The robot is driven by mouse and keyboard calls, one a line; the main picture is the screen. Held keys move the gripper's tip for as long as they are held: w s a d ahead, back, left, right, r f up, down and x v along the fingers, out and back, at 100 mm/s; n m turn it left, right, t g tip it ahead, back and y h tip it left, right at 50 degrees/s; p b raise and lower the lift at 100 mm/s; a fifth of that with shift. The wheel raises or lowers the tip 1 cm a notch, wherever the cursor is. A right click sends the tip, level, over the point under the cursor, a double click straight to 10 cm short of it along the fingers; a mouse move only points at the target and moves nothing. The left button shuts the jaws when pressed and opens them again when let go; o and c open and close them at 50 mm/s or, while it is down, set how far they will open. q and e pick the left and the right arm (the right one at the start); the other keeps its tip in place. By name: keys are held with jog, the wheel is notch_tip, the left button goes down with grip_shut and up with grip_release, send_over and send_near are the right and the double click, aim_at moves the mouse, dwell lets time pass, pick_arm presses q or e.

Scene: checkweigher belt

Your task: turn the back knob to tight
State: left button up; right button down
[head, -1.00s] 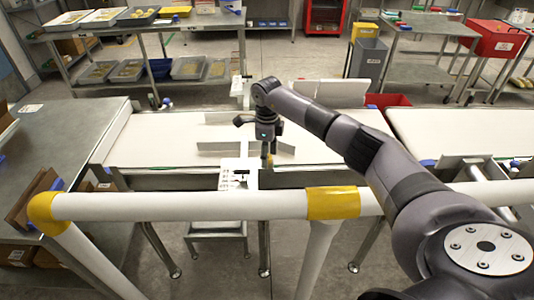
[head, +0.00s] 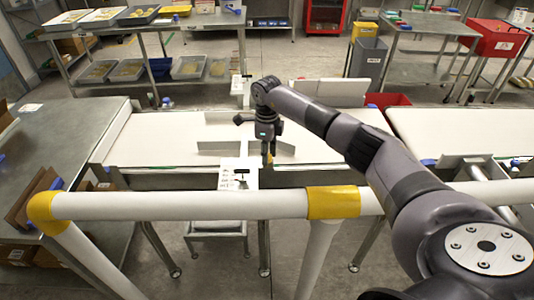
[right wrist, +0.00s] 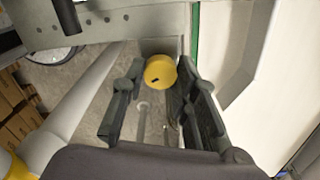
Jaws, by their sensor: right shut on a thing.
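A round yellow knob (right wrist: 160,72) with a small dark mark on its face sits between the two fingers of my right gripper (right wrist: 158,78) in the right wrist view. The fingers are shut on its sides. In the head view my right gripper (head: 267,156) points down at the near edge of the white belt, and mostly hides the knob. A white plate (head: 239,174) with dark markings lies just left of it. The mark on the knob is too small to read as a setting. My left gripper is not in view.
A white rail (head: 180,206) with yellow joints crosses in front of the belt (head: 150,138). Low guide plates (head: 222,147) stand on the belt left of my gripper. A grey table (head: 55,145) is at the left.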

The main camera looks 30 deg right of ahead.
jog(key=m, duration=0.2)
jog(key=shift+m+b, duration=0.3)
jog(key=shift+m, duration=0.1)
jog(key=m, duration=0.3)
jog(key=shift+r+m, duration=0.1)
jog(key=shift+m, duration=0.2)
jog(key=m, duration=0.6)
jog(key=m+p, duration=0.1)
jog(key=m, duration=0.4)
jog(key=shift+w+r+m, duration=0.1)
jog(key=shift+m, duration=0.3)
jog(key=m+p, duration=0.1)
jog(key=m, duration=0.3)
jog(key=shift+d+m, duration=0.1)
jog(key=shift+m, duration=0.6)
jog(key=c, duration=1.2)
grip_release()
jog(key=shift+c, duration=0.2)
